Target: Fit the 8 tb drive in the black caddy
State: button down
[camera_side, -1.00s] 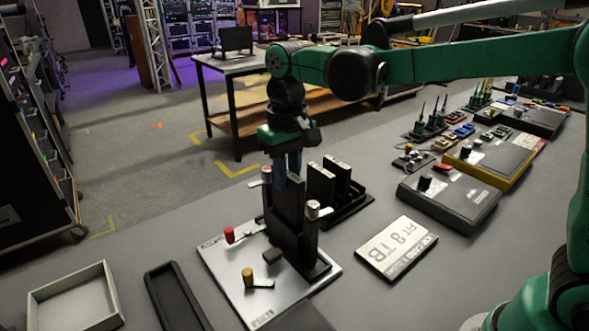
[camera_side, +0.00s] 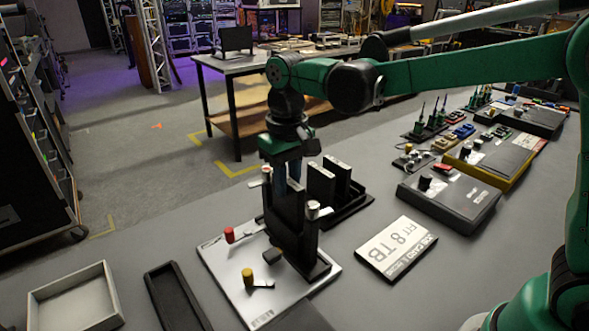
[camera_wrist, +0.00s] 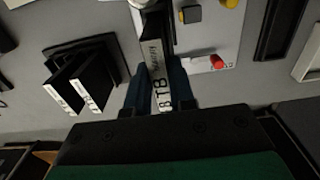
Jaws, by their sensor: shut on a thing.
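My gripper (camera_side: 284,186) points straight down over the black caddy (camera_side: 308,252), which stands on a silver plate (camera_side: 225,270). In the wrist view my gripper (camera_wrist: 160,95) is shut on the 8 TB drive (camera_wrist: 158,70), whose white label edge reads 8TB between the two fingers. The drive is upright and its lower part appears to be down inside the caddy. The caddy walls hide how deep it sits. A card reading FIT 8 TB (camera_side: 397,249) lies to the right of the plate.
Two other drives (camera_side: 330,182) stand in a black rack (camera_side: 350,210) behind the caddy. Red (camera_side: 229,234) and yellow (camera_side: 247,276) knobs rise from the plate. A grey tray (camera_side: 75,300) and a black tray (camera_side: 178,297) lie to the left. Grey boxes (camera_side: 450,195) stand at right.

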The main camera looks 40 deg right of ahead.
aim_at(288, 198)
jog(key=shift+f, duration=1.15)
jog(key=shift+f, duration=0.2)
jog(key=shift+f, duration=0.5)
jog(key=shift+c, duration=1.7)
grip_release()
jog(key=shift+r, duration=3.75)
